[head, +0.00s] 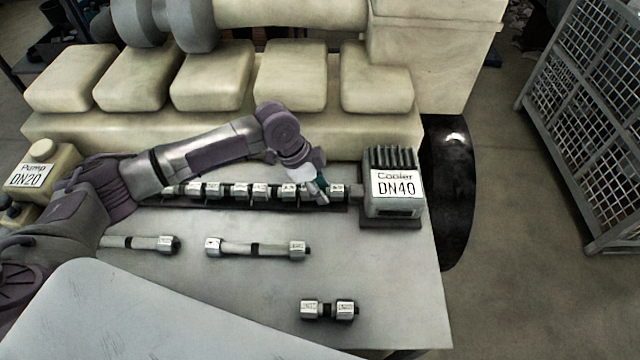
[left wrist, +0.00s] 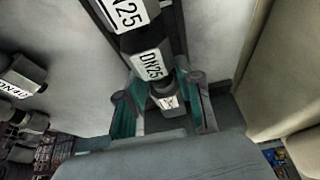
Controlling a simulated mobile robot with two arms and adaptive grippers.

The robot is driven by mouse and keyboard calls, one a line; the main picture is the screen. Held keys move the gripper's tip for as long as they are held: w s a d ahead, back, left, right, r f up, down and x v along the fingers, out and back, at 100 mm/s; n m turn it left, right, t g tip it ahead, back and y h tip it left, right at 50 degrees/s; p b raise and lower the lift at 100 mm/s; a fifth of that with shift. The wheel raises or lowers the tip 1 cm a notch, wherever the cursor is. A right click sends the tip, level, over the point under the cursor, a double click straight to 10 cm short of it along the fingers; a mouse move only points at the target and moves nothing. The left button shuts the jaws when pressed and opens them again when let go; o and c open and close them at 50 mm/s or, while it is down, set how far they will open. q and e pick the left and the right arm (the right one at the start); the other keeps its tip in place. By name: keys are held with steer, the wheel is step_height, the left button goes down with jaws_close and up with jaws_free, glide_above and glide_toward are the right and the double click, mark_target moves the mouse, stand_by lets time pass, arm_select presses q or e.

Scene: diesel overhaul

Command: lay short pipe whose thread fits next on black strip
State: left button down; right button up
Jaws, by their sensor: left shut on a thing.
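The black strip (head: 262,205) runs along the back of the table, with a row of short pipes (head: 240,191) end to end on it. My left gripper (head: 320,190) is at the right end of this row, near the cooler. In the left wrist view its teal fingers (left wrist: 165,108) straddle a short pipe (left wrist: 168,99) and are shut on it; its label is partly hidden. A neighbouring pipe end marked DN25 (left wrist: 152,65) lies in line with it. A loose short pipe (head: 328,310) lies at the table's front right. My right gripper is not in view.
The pump marked DN20 (head: 38,170) stands at the left and the cooler marked DN40 (head: 396,188) at the right end of the strip. Two longer pipes, one at left (head: 145,243) and one in the middle (head: 255,249), lie on the table.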

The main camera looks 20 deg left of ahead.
arm_select(q)
steer(key=shift+f+p, duration=0.2)
steer(key=shift+p, duration=0.1)
stand_by(0.9)
steer(key=c, duration=0.7)
jaws_free()
steer(key=v, duration=1.2)
steer(key=shift+s+f, duration=0.1)
